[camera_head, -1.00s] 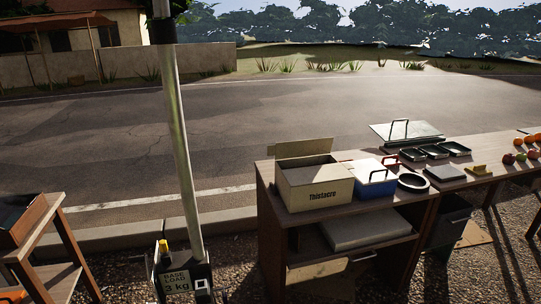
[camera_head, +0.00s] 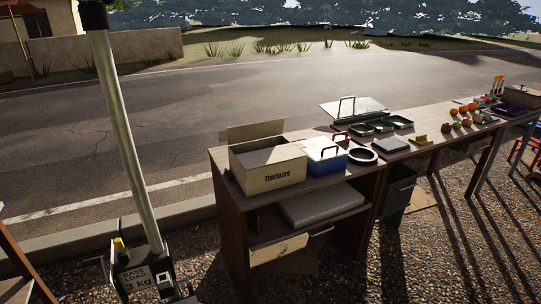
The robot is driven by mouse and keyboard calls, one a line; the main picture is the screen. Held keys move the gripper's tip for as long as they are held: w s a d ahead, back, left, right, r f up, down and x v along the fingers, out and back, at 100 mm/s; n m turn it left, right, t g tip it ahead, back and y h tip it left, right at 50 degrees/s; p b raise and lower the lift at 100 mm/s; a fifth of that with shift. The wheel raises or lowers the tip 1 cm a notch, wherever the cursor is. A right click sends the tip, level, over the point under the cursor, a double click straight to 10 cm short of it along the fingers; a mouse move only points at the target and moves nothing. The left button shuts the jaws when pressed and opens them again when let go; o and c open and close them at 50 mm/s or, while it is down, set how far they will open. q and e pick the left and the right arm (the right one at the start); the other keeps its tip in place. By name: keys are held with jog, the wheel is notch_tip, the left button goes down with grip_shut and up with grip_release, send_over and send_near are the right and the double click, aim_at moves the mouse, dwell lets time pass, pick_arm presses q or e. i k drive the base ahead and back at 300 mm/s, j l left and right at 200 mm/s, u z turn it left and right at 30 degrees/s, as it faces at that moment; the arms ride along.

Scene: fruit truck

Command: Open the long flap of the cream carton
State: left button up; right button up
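The cream carton (camera_head: 268,175) stands on the left end of the wooden counter (camera_head: 222,160), with "Thistacre" printed on its front. One long flap (camera_head: 254,131) stands upright along its far side. The top looks pale and flat, and I cannot tell whether another flap lies across it. Neither of my grippers is in view.
A blue and white cooler box (camera_head: 325,157) stands right beside the carton. A dark round ring (camera_head: 362,157), a grey scale (camera_head: 391,145), trays (camera_head: 380,126) and fruit (camera_head: 466,122) sit farther right. A metal pole on a weighted base (camera_head: 145,272) stands left of the counter.

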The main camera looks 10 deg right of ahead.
aim_at(275, 155)
jog(key=z, duration=0.4)
jog(key=i+l+z, duration=0.2)
jog(key=z, duration=0.2)
jog(key=i+l+z, duration=0.15)
jog(key=z, duration=0.3)
jog(key=i+z, duration=0.25)
jog(key=z, duration=0.15)
jog(key=i, duration=1.4)
jog(key=i+l, duration=0.1)
jog(key=i, duration=2.7)
jog(key=i+u, duration=0.1)
jog(key=u, duration=0.85)
jog(key=i+l+u, duration=0.1)
jog(key=u, duration=0.35)
jog(key=i+l+u, duration=0.1)
jog(key=u, duration=2.55)
